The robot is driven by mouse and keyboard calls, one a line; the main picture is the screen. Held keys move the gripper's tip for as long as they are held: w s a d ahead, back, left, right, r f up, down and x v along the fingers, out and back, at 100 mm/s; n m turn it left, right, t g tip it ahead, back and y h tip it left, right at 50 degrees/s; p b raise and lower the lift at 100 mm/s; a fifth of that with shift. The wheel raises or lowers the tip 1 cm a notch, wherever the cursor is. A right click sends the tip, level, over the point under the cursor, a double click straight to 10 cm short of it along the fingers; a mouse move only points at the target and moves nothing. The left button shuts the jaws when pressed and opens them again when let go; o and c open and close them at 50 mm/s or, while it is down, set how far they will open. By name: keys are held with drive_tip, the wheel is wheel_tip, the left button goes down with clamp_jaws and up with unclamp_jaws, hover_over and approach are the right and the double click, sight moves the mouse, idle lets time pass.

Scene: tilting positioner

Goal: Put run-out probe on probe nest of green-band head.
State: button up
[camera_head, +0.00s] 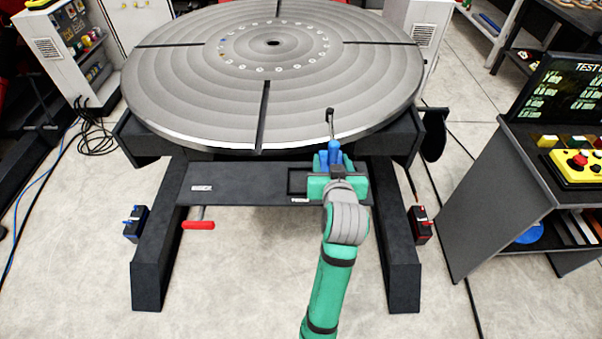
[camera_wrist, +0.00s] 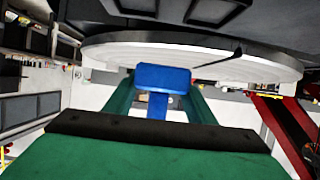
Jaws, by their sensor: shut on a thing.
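The run-out probe (camera_head: 334,150) has a blue body and a thin dark stem with a small tip pointing up. My green gripper (camera_head: 328,164) is shut on its blue body, at the front edge of the round grey table. In the wrist view the probe's blue block (camera_wrist: 163,77) sits between the green fingers of my gripper (camera_wrist: 157,100), with the pale table rim behind it. The stem overlaps the table top in the head view; I cannot tell whether it touches. I cannot make out a green-band head or its probe nest in either view.
The slotted round table (camera_head: 185,75) stands on a dark frame (camera_head: 155,250). A dark crossbar shelf (camera_head: 240,183) with a red handle (camera_head: 198,225) lies below it. A blue box (camera_head: 136,224) and a red-marked box (camera_head: 420,226) flank the legs. A console (camera_head: 495,200) stands right.

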hover_over(301, 182)
drive_tip(key=d, duration=0.1)
drive_tip(key=f, duration=0.6)
drive_tip(key=shift+s+f, duration=0.1)
drive_tip(key=shift+s, duration=0.2)
drive_tip(key=shift+w+a+f, duration=0.3)
drive_tip(key=shift+a+f, duration=0.1)
drive_tip(key=shift+f, duration=0.2)
drive_tip(key=f, duration=0.3)
drive_tip(key=shift+w+a, duration=0.1)
drive_tip(key=shift+a, duration=0.1)
drive_tip(key=shift+f, duration=0.25)
drive_tip(key=shift+f, duration=0.4)
